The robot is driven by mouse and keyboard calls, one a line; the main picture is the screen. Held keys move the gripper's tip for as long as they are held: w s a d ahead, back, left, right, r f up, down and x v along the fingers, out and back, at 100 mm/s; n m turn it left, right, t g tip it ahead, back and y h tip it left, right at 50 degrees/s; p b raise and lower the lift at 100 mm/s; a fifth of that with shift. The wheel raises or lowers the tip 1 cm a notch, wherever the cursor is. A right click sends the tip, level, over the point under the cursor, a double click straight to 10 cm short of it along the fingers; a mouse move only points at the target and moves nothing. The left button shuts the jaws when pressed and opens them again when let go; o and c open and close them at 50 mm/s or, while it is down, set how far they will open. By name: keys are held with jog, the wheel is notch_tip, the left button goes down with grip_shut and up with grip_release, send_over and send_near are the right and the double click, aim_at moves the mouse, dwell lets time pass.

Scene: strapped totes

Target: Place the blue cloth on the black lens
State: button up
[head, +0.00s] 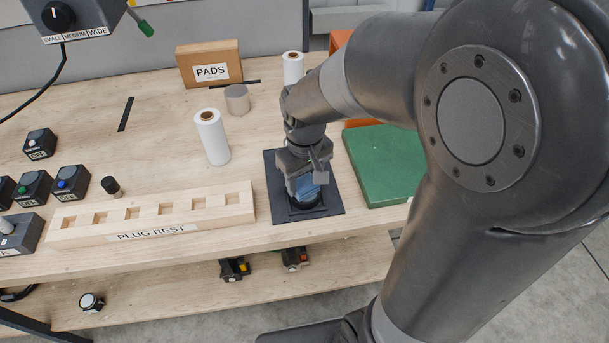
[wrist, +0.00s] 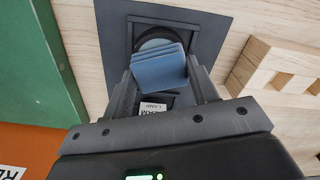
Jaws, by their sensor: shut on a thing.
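My gripper (head: 305,182) is over the dark square mat (head: 275,187) near the table's front edge. It points down and is shut on the folded blue cloth (head: 308,190). In the wrist view the blue cloth (wrist: 160,70) sits between the two fingers of my gripper (wrist: 168,78). The black lens (wrist: 155,44) shows as a round dark rim just beyond the cloth, which covers part of it. In the head view the lens (head: 304,206) shows low under the cloth. I cannot tell whether the cloth touches it.
A green board (head: 385,165) lies right of the mat. The wooden plug rest (head: 150,215) is to the left. Several switch boxes (head: 72,182) sit at far left.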

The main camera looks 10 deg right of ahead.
aim_at(305, 182)
jog(key=o, duration=0.9)
jog(key=shift+f, duration=0.1)
jog(key=shift+o, duration=0.2)
notch_tip(305, 182, up, 11)
jog(key=s+d+r+m+t, duration=0.3)
jog(key=s+d+m+t, duration=0.1)
jog(key=s, duration=0.7)
jog(key=shift+d+r+m+t, duration=0.3)
jog(key=shift+d+r+t, duration=0.1)
jog(key=shift+d+t, duration=0.5)
jog(key=shift+d, duration=0.1)
